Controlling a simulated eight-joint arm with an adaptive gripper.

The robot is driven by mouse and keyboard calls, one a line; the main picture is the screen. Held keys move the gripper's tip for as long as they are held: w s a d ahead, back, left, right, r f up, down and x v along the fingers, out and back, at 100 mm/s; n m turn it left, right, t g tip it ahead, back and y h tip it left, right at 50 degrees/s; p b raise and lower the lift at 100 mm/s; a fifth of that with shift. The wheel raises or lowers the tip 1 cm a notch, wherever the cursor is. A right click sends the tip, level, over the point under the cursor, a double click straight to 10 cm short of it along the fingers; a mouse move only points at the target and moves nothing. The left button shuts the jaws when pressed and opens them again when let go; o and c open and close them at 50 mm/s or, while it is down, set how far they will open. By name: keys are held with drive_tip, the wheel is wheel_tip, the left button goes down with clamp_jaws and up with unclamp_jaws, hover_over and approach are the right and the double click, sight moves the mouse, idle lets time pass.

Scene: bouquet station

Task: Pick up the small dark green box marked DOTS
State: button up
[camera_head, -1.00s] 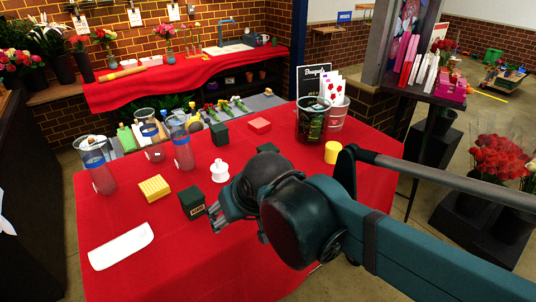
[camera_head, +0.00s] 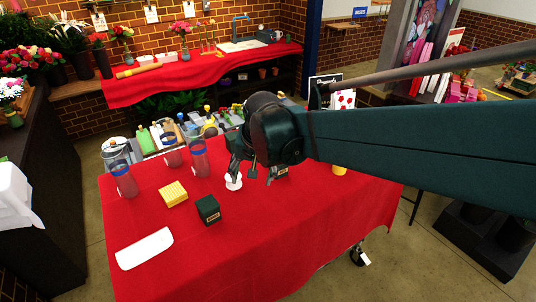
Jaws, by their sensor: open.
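A small dark green box (camera_head: 208,209) with a pale label stands on the red-covered table; its lettering is too small to read. A second dark box (camera_head: 282,172) with a pale label shows partly behind my gripper. I cannot tell which is marked DOTS. My gripper (camera_head: 252,173) is open and empty, its fingers pointing down over the table. In the picture it lies above and right of the first box and just left of the second box. My gripper and arm hide the table's back right part.
A small white object (camera_head: 233,182) stands close below the fingers. A yellow box (camera_head: 173,194) and a white tray (camera_head: 145,248) lie to the left. Glass vases with blue bands (camera_head: 199,157) stand behind. The table's (camera_head: 270,240) front right is clear.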

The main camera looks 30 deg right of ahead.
drive_tip(key=w+d+r+m+g+p, duration=0.2)
drive_tip(key=w+d+m+p, duration=0.3)
drive_tip(key=w+d+p, duration=0.3)
drive_tip(key=m+g+p, duration=0.2)
drive_tip(key=m+p, duration=0.3)
drive_tip(key=p, duration=0.1)
hover_over(279, 166)
drive_tip(key=w+d, duration=0.1)
drive_tip(key=w, duration=0.2)
wheel_tip(279, 166, down, 3)
drive_tip(key=shift+r, duration=0.1)
drive_tip(key=shift+w+d+f+y+p, duration=0.15)
drive_tip(key=shift+d+f+y+p, duration=0.15)
drive_tip(key=shift+d+f+p, duration=0.3)
drive_tip(key=shift+f, duration=1.2)
drive_tip(key=shift+f, duration=0.1)
drive_tip(key=shift+f, duration=2.5)
drive_tip(key=c, duration=1)
